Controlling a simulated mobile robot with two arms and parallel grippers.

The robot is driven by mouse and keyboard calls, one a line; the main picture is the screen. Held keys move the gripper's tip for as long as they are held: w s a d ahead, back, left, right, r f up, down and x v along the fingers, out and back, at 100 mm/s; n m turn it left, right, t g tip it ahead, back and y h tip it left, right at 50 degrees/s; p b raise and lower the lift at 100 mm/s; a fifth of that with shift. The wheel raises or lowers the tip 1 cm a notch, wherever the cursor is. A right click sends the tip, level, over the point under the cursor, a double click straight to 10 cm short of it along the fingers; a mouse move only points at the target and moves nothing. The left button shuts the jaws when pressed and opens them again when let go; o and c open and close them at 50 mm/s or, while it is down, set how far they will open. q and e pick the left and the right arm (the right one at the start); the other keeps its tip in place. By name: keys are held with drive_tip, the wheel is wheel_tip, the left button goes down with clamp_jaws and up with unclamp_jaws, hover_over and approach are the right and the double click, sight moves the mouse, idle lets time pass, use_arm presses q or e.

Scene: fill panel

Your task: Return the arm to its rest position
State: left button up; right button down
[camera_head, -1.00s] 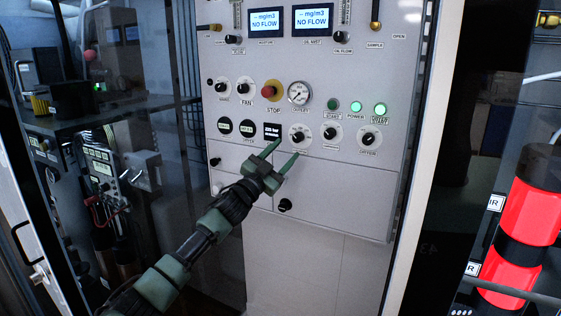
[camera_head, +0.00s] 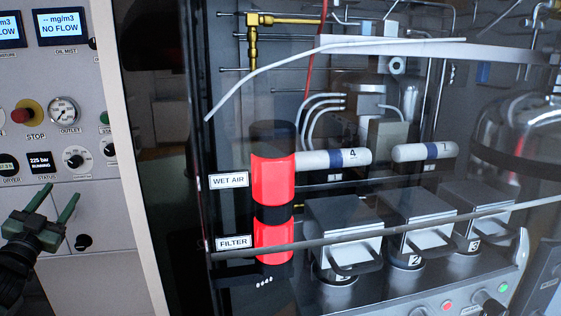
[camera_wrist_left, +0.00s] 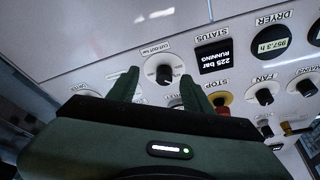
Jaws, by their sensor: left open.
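My left gripper (camera_head: 56,209) is at the left edge of the head view, in front of the lower part of the grey control panel (camera_head: 100,225). Its two green fingers are apart and nothing is between them. In the left wrist view the open fingers (camera_wrist_left: 164,88) point at the panel, with a black-and-white knob (camera_wrist_left: 164,72) beyond the gap between them. I cannot tell the exact distance to the panel. Most of the left arm is outside the head view. My right gripper is in neither view.
The panel carries a red stop button (camera_head: 27,113), an outlet gauge (camera_head: 63,112) and a status display (camera_head: 44,162). To the right, behind glass, stand a red and black filter column (camera_head: 272,182), pipes and several grey blocks (camera_head: 344,232). A pale cabinet post (camera_head: 128,150) separates them.

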use_arm(q)
drive_tip(key=s+d+f+n+g, duration=0.1)
drive_tip(key=s+f+g, duration=0.15)
drive_tip(key=f, duration=1.15)
drive_tip(key=s+d+f+n+g, duration=0.1)
drive_tip(key=s+f+g, duration=0.15)
drive_tip(key=f, duration=1.05)
drive_tip(key=s+d+f+n+g, duration=0.1)
drive_tip(key=f+g, duration=0.2)
drive_tip(key=f, duration=1.1)
drive_tip(key=s+d+f+g, duration=0.35)
drive_tip(key=s+f, duration=0.35)
drive_tip(key=f, duration=0.4)
drive_tip(key=s+d+f+g, duration=0.2)
drive_tip(key=s+d+f, duration=0.4)
drive_tip(key=f, duration=0.4)
drive_tip(key=s+d+f+g+h, duration=0.1)
drive_tip(key=s+d+f, duration=0.5)
drive_tip(key=s, duration=0.6)
drive_tip(key=s+d+f+g+h, duration=0.1)
drive_tip(key=s+d+f+g, duration=0.2)
drive_tip(key=s+d+f, duration=0.3)
drive_tip(key=s+d+f+g+h, duration=0.1)
drive_tip(key=s+d+f+g, duration=0.2)
drive_tip(key=s, duration=1.5)
drive_tip(key=d+f, duration=0.3)
drive_tip(key=d, duration=0.4)
drive_tip(key=shift+d+m, duration=0.4)
drive_tip(key=shift+w, duration=0.1)
